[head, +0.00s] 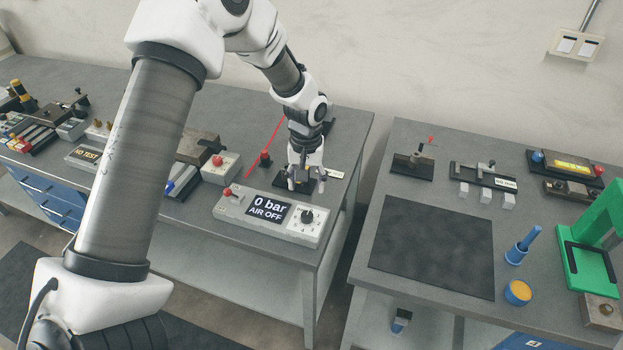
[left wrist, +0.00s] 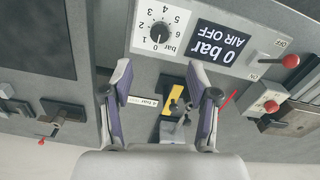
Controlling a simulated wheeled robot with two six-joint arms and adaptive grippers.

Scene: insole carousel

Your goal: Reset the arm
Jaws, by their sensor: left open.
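My left arm reaches in from the left in the head view and bends down over the right end of the left bench (head: 352,130). My left gripper (head: 300,186) is open just behind the grey air control box (head: 268,217), whose display reads "0 bar AIR OFF". In the left wrist view the two fingers (left wrist: 162,105) stand apart with nothing between their tips. A small fixture with a yellow plate (left wrist: 172,103) shows between and beyond them. The box's dial (left wrist: 160,33) points near 0. My right gripper is not in view.
A red rod (head: 265,147) slants up beside the gripper. A red-button box (head: 221,166) stands to the left. Across a gap, the right bench holds a dark mat (head: 433,246), a green press frame (head: 590,245), a blue cup (head: 517,292) and several fixtures.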

